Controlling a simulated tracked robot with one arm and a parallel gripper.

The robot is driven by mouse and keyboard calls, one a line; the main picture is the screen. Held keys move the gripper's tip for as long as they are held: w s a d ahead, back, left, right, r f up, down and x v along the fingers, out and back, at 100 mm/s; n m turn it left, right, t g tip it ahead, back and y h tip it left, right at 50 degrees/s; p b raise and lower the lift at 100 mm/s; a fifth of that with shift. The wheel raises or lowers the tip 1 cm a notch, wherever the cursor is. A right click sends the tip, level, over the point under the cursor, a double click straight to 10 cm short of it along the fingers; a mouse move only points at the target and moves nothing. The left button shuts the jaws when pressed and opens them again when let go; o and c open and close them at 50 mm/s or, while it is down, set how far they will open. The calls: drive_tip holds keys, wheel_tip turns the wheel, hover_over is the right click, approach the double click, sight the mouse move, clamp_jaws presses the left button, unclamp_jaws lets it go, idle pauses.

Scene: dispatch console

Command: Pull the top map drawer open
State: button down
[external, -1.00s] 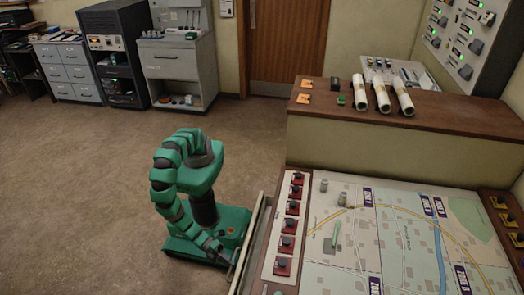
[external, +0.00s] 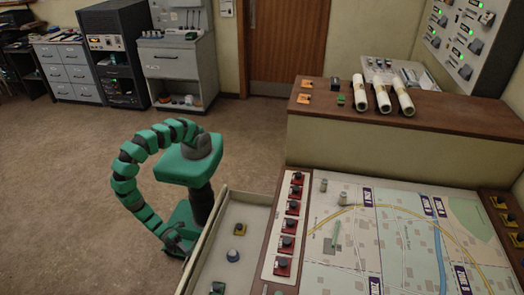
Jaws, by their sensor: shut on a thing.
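The top map drawer (external: 254,212) stands pulled out from the left side of the map console. Its pale front wall and open inside show. My gripper (external: 187,254) is low at the outer left side of the drawer front, at the end of my curved green arm. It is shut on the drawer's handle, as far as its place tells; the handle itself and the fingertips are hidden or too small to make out.
The map table (external: 390,240) with red switches (external: 287,242) stands right. Open floor (external: 70,200) lies left.

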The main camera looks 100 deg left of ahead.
drive_tip(key=shift+s+f, duration=0.15)
drive_tip(key=shift+s, duration=0.25)
drive_tip(key=c, duration=1.5)
unclamp_jaws()
drive_tip(key=v, duration=1.3)
drive_tip(key=shift+s+a+p, duration=0.15)
drive_tip(key=shift+s+p, duration=0.2)
